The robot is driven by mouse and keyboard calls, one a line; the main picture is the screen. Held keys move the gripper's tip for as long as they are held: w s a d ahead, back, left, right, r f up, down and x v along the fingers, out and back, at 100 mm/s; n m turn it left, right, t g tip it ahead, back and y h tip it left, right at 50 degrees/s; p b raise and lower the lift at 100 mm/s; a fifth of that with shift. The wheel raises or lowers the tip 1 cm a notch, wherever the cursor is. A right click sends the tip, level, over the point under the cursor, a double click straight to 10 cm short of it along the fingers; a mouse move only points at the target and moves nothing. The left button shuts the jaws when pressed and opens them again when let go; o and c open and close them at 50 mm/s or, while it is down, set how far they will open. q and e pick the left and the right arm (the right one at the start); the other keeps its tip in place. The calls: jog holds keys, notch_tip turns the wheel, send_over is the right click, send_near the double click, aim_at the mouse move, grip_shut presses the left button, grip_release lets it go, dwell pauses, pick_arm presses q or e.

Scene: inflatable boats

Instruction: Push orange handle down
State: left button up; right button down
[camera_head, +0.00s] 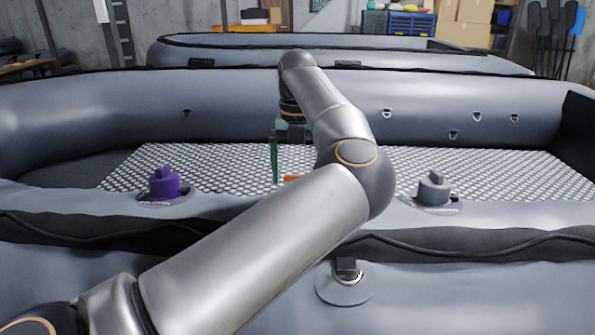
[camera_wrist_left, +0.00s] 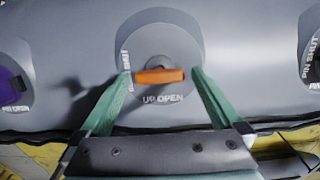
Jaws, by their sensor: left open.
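The orange handle (camera_wrist_left: 160,76) lies crosswise on a round grey valve (camera_wrist_left: 165,55) in the left wrist view. Lettering reading "UP OPEN" is printed below it. In the head view only a bit of the orange handle (camera_head: 291,179) shows; my left arm hides the rest. My left gripper (camera_wrist_left: 161,82) has green fingers, open, with one fingertip on each side of the handle. Whether they touch it I cannot tell. In the head view one green finger of the left gripper (camera_head: 275,162) shows beyond my forearm. My right gripper is not in view.
A purple valve cap (camera_head: 163,183) sits on the boat tube at left, a grey one (camera_head: 433,189) at right. The grey inflatable boat (camera_head: 430,105) has a patterned floor (camera_head: 480,170). Another boat (camera_head: 340,52) lies behind. Clear space surrounds the caps.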

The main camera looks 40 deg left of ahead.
pick_arm(q)
jog(key=shift+r, duration=0.1)
notch_tip(320, 180, up, 12)
jog(key=shift+r+p, duration=0.2)
jog(key=shift+p, duration=0.15)
jog(key=shift+f, duration=0.1)
dwell(0.5)
